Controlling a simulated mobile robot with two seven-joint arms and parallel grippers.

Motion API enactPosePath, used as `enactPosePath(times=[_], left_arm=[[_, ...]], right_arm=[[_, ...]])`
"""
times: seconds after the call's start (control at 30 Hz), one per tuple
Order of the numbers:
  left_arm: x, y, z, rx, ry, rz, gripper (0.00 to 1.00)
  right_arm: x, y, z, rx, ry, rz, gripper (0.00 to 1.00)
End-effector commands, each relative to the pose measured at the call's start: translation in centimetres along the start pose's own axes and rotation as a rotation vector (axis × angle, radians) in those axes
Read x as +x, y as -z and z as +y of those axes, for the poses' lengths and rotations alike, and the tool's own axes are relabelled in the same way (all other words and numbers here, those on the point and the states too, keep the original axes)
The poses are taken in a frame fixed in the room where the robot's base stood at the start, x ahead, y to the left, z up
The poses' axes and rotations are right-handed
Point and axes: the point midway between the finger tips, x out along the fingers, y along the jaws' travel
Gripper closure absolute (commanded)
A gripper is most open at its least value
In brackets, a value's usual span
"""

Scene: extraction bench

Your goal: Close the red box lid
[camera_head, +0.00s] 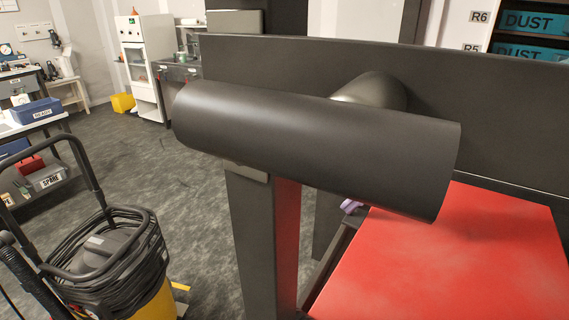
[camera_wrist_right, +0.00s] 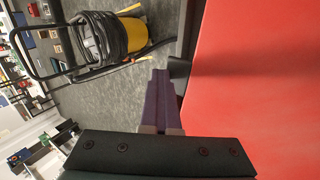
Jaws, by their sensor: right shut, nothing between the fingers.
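A broad, flat red panel (camera_head: 455,265) fills the lower right of the head view; it also fills the right side of the right wrist view (camera_wrist_right: 255,80). I cannot tell whether it is the red box's lid. No hinge or open box interior shows. My right gripper (camera_wrist_right: 160,78) has purple fingers, pressed together and empty, beside the panel's left edge in the wrist view. In the head view only a small purple bit of it (camera_head: 350,206) shows at the panel's far left corner. Whether it touches the panel is unclear. My left gripper is not in view.
A large dark cylinder (camera_head: 310,140) crosses the head view before a long dark panel (camera_head: 500,110), hiding much behind it. A dark post (camera_head: 258,240) stands below. A yellow and black vacuum (camera_head: 120,260) stands at left. Grey floor (camera_head: 185,190) lies open between.

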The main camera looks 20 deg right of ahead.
Motion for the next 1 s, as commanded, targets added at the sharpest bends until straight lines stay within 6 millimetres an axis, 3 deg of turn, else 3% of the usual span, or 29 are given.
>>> enactPosePath(times=[0.1, 0.57, 0.77, 1.0], left_arm=[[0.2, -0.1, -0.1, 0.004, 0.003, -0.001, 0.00], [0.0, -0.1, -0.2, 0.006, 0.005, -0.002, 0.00], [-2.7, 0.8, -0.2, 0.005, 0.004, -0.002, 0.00], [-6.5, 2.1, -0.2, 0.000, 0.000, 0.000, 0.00]], right_arm=[[0.5, 0.2, -0.9, -0.003, 0.016, 0.001, 1.00], [0.3, 0.1, -1.3, -0.005, 0.025, -0.001, 1.00], [-2.3, 0.1, -0.8, -0.005, 0.024, 0.000, 1.00], [-7.0, -0.1, -0.1, -0.006, 0.008, -0.002, 1.00]])
